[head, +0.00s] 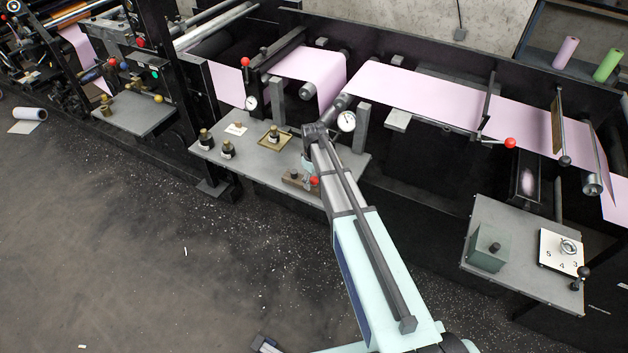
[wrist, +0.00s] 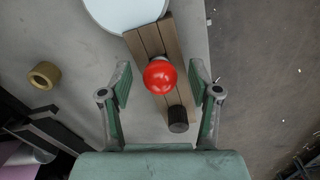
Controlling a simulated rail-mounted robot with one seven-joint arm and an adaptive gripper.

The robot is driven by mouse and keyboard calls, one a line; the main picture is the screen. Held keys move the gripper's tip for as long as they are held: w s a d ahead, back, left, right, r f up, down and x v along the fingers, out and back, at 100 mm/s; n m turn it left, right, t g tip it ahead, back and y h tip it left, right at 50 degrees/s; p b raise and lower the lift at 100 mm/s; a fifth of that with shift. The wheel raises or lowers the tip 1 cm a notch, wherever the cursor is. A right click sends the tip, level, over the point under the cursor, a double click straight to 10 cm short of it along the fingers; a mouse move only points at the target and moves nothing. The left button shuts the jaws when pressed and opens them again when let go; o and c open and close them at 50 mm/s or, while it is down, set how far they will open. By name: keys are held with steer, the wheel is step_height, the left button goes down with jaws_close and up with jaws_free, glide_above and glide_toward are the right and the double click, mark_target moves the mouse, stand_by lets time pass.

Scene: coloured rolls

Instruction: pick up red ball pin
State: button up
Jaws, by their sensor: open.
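The red ball pin (wrist: 160,77) shows in the wrist view as a glossy red ball on a brown slatted wooden block (wrist: 146,42). In the head view the red ball (head: 314,181) is at the right end of the small block (head: 291,184), near the front edge of the grey shelf. My gripper (wrist: 160,70) is open above the block. Its two green-padded fingers stand left and right of the ball in the picture, with a gap on each side. The ball's stem is hidden beneath it.
A dark cylindrical knob (wrist: 178,119) stands on the block close to the right finger. A brass-coloured ring (wrist: 43,75) lies at left. Black-capped bottles (head: 206,139) and a tray (head: 275,136) share the shelf (head: 240,163).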

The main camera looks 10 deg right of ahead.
steer(key=shift+f, duration=0.2)
jaws_close()
steer(key=shift+r, duration=0.15)
